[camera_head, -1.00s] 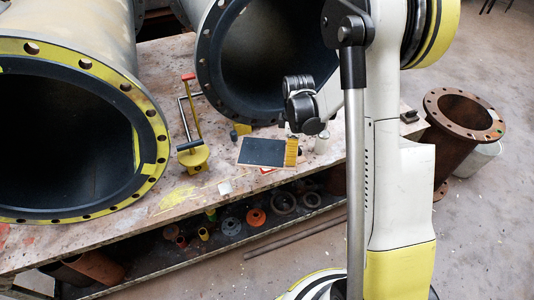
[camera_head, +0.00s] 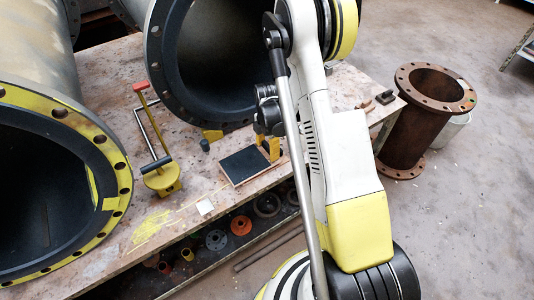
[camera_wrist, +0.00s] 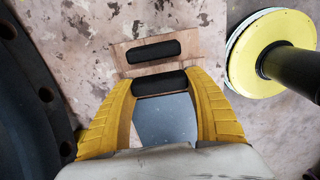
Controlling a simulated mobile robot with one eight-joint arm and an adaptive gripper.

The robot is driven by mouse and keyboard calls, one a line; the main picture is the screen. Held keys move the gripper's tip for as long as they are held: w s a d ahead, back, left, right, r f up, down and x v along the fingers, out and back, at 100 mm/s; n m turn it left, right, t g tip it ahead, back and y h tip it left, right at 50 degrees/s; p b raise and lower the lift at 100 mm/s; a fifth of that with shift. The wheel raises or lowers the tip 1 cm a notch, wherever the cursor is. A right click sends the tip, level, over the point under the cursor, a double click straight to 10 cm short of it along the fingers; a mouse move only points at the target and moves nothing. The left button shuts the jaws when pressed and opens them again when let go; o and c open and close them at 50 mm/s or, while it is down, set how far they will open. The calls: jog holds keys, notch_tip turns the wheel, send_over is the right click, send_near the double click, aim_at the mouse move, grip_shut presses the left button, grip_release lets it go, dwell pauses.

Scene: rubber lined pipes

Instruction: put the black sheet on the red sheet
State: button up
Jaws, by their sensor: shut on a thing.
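The black sheet (camera_head: 243,166) is a dark, flat, square piece in the head view, at or just above the front of the workbench. A thin brownish edge shows along its lower side. My gripper (camera_head: 268,147), with yellow fingers, is shut at its right end. In the wrist view the yellow fingers of my gripper (camera_wrist: 160,84) flank a grey-blue face, apparently the sheet (camera_wrist: 165,120), with a dark bar between the tips. I cannot make out the red sheet; the black sheet or my arm may hide it.
The workbench (camera_head: 105,125) carries big rubber-lined pipes (camera_head: 155,70) at the back and left. A rusty flanged pipe (camera_head: 425,120) stands on the floor.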

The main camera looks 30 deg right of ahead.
jog(key=shift+f, duration=0.6)
jog(key=shift+r, duration=0.15)
jog(key=o, duration=1.4)
